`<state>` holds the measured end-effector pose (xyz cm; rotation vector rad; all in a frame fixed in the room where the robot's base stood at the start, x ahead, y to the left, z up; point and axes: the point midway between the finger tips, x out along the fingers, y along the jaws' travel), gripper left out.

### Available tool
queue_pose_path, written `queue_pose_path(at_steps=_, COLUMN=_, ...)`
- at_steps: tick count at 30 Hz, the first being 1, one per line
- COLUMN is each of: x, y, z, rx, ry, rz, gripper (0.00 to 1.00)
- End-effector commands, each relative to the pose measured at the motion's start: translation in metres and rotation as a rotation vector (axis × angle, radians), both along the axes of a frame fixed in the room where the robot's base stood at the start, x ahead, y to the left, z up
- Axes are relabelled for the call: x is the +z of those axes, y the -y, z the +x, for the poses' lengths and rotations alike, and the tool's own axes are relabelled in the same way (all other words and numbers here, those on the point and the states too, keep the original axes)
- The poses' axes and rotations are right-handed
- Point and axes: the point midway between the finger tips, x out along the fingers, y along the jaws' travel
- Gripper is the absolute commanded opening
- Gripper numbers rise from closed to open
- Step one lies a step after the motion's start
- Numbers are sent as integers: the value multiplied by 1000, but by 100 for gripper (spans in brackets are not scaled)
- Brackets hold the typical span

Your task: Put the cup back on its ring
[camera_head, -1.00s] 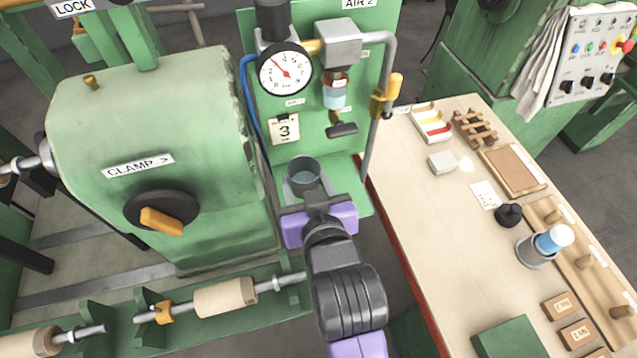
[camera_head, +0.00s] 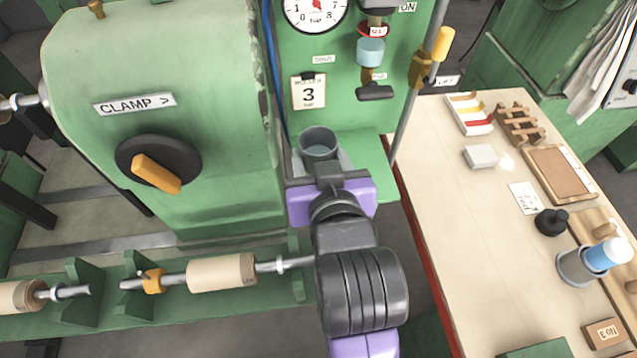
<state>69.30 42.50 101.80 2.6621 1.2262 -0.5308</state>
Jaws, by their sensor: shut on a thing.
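The cup (camera_head: 319,145) is a small grey open vessel with a bluish inside. It is upright in front of the green air panel, just below the calendar. My gripper (camera_head: 324,166) is shut on the cup from the near side; its body hides the cup's lower part. The cup overlaps the green ledge (camera_head: 368,150) at the panel's foot, and I cannot tell whether it touches it. I cannot make out a ring clearly; the spot under the cup is hidden.
Above hang the air filter with a blue bowl (camera_head: 370,52), a black-handled drain (camera_head: 376,92) and a yellow-handled valve pipe (camera_head: 432,60). The green clamp housing (camera_head: 215,60) stands close left. The workbench (camera_head: 440,190) at right holds a tray, blocks and a grey holder (camera_head: 575,268) with a blue-white cylinder.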

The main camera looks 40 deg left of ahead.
Motion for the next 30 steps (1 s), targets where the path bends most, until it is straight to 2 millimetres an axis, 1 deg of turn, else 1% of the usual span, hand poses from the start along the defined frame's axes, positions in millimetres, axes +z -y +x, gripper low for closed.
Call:
queue_pose_path(at_steps=1, x=-11, y=0, z=-1, rx=1, ry=-2, rz=-2, gripper=0)
queue_pose_path(at_steps=3, x=-21, y=0, z=-1, rx=1, ry=-2, rz=-3, gripper=0)
queue_pose_path(at_steps=8, x=-33, y=-1, z=-1, rx=2, ry=1, rz=1, gripper=0)
queue_pose_path(at_steps=15, x=-64, y=0, z=-1, rx=1, ry=0, rz=-1, gripper=0)
queue_pose_path(at_steps=18, x=-68, y=0, z=0, rx=1, ry=2, rz=1, gripper=0)
queue_pose_path(at_steps=25, x=-67, y=0, z=0, rx=1, ry=2, rz=1, gripper=0)
queue_pose_path(at_steps=29, x=-71, y=0, z=0, rx=0, ry=1, rz=2, gripper=0)
queue_pose_path(at_steps=30, x=-71, y=0, z=0, rx=0, ry=1, rz=2, gripper=55)
